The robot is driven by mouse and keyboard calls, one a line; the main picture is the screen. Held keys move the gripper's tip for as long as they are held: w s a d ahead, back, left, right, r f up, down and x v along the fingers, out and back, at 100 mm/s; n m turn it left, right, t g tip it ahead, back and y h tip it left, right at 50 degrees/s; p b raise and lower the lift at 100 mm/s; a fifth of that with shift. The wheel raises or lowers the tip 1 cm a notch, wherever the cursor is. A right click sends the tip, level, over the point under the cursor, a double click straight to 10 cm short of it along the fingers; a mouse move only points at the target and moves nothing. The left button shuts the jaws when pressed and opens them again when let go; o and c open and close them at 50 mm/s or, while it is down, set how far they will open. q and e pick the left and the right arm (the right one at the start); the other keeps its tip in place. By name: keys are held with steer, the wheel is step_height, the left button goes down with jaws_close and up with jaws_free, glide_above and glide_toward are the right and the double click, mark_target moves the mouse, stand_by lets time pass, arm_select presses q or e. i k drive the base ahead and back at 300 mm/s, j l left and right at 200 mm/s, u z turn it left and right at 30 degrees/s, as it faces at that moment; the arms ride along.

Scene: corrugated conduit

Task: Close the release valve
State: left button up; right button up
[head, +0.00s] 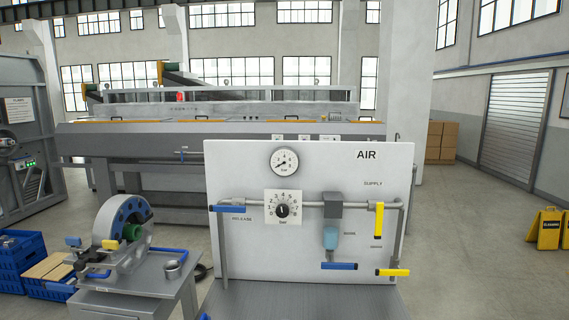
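The release valve's blue lever (230,208) is at the left end of the grey pipe on the white AIR panel (250,255). It lies level, with a label reading RELEASE just below it. A vertical pipe (223,250) runs down below the lever. Neither of my grippers shows in the head view, and nothing covers the lever.
The panel also carries a pressure gauge (284,161), a numbered dial (283,209), a lower blue lever (338,266), an upright yellow lever (378,220) and a level yellow lever (393,272). A cart (160,278) with a blue-ringed device stands at left.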

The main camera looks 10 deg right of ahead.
mark_target(237, 207)
steer(key=i+j+z, duration=0.15)
steer(key=j+z, duration=0.15)
steer(key=j, duration=0.5)
steer(key=j+z, duration=0.3)
steer(key=j, duration=0.45)
